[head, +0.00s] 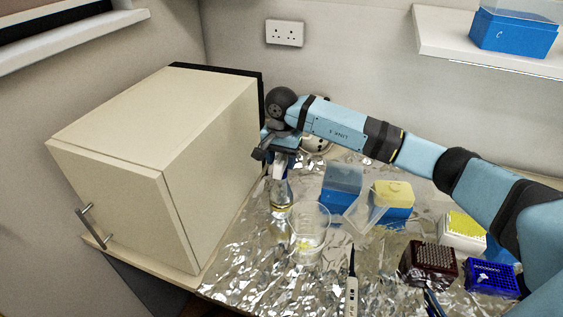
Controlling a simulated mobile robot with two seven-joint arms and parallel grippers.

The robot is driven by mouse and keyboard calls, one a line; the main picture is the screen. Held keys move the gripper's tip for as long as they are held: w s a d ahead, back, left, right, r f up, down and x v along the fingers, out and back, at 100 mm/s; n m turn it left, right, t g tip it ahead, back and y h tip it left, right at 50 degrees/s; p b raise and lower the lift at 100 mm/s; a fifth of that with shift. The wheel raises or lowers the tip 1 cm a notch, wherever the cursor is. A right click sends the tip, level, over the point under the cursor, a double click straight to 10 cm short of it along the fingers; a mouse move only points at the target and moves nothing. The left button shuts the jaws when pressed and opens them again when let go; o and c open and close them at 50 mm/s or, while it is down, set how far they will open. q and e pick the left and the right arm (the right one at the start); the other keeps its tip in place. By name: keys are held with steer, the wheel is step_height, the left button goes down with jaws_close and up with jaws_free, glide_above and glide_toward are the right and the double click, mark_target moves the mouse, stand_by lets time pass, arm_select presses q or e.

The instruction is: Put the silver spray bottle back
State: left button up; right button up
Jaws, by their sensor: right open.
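The silver spray bottle (281,197) stands upright on the foil-covered bench, close to the right side of the cream cabinet. Its top is partly hidden by my right gripper (279,158), which reaches in from the right and is right at the bottle's head. The right gripper is open; I cannot tell whether its fingers touch the bottle. My left gripper is not in view.
The cream cabinet (205,150) with a front handle fills the left; its door is shut. A clear beaker (308,240) stands just in front of the bottle. A blue box (342,184), a yellow-topped box (392,201), tip racks (430,262) and a pipette (352,288) crowd the right.

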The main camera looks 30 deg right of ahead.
step_height(320, 180, up, 10)
steer(key=shift+f+b, duration=0.15)
steer(key=shift+b, duration=1.05)
steer(key=shift+r, duration=0.6)
